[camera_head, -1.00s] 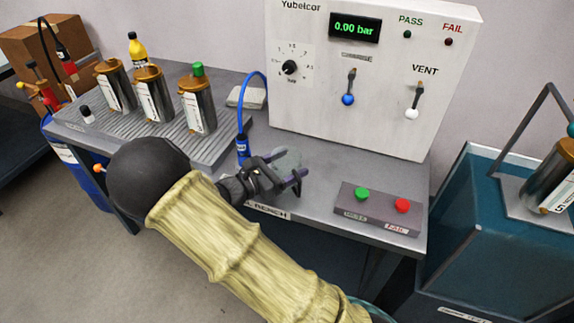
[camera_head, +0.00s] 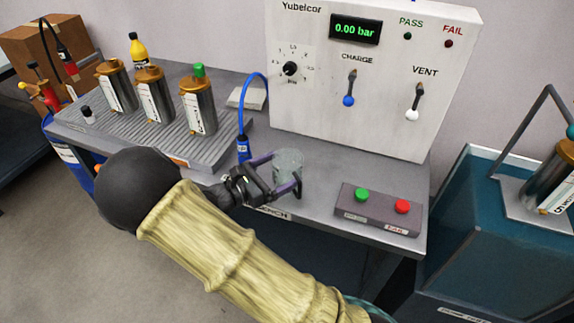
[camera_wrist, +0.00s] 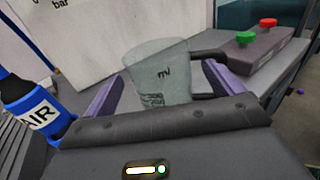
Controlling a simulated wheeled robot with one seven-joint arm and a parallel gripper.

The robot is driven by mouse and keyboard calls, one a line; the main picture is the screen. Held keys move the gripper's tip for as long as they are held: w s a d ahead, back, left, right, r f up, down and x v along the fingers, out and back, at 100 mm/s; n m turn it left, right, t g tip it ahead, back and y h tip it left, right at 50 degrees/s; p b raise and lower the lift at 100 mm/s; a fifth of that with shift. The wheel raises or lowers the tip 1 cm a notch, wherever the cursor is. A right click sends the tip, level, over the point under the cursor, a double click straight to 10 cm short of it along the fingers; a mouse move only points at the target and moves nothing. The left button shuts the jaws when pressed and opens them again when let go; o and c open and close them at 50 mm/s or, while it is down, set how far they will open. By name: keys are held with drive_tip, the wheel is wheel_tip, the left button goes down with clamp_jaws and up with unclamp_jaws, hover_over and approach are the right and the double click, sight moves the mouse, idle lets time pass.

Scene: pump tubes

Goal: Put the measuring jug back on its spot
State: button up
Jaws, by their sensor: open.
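The measuring jug (camera_head: 289,161) is a clear, pale cup standing upright on the grey bench, in front of the white test panel. My gripper (camera_head: 284,180) is open, with its purple fingers on either side of the jug. In the wrist view the jug (camera_wrist: 160,78) stands between the two spread fingers, with its dark handle (camera_wrist: 208,54) pointing right towards the button box. I cannot tell whether either finger touches the jug. The jug's base is hidden behind the gripper body in the wrist view.
A blue AIR hose connector (camera_head: 243,149) stands just left of the jug. The button box (camera_head: 380,208) with green and red buttons is to the right. Several metal canisters (camera_head: 198,108) stand on the ribbed mat at left. The white panel (camera_head: 330,115) rises behind.

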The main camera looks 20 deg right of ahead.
drive_tip(key=v, duration=0.8)
drive_tip(key=shift+a+p, duration=0.35)
drive_tip(key=shift+p, duration=0.1)
drive_tip(key=shift+d, duration=0.1)
